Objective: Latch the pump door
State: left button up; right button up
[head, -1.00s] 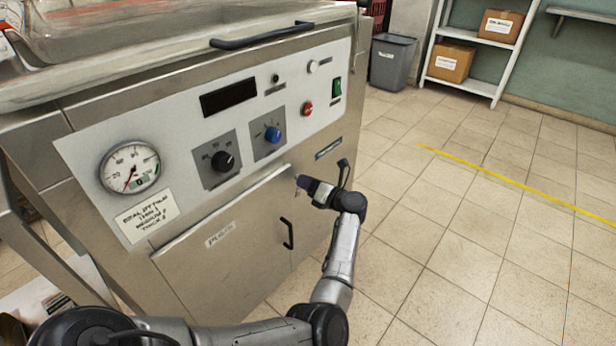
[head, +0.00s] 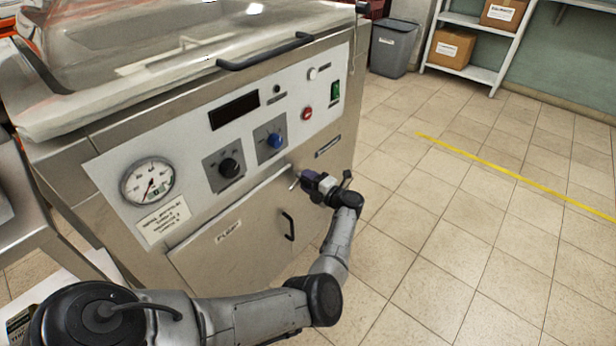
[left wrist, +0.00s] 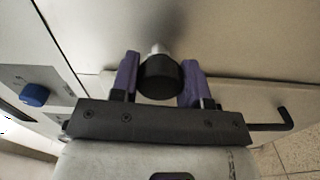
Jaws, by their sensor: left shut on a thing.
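The pump door (head: 250,250) is a steel panel low on the machine's front, with a "PUMP" label (head: 228,232) and a black bar handle (head: 288,226). It looks flush or nearly flush with the front. My left gripper (head: 308,181) is at the door's upper right corner. In the left wrist view its purple fingers (left wrist: 160,78) are shut on a dark round latch knob (left wrist: 160,78) with a pale stem. The door handle also shows there at the right (left wrist: 275,120). In the head view the gripper mostly hides the knob. My right gripper is out of view.
Above the door is a control panel with a gauge (head: 148,183), a black dial (head: 229,168), a blue dial (head: 275,140) and a red button (head: 307,114). A lid handle (head: 265,51) juts out above. The tiled floor to the right is clear up to a grey bin (head: 392,49).

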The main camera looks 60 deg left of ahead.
pick_arm(q)
jog(key=shift+m+p, duration=0.55)
jog(key=shift+m, duration=1.05)
jog(key=o, duration=0.9)
jog(key=shift+p+v, duration=0.45)
jog(key=shift+v, duration=6.5)
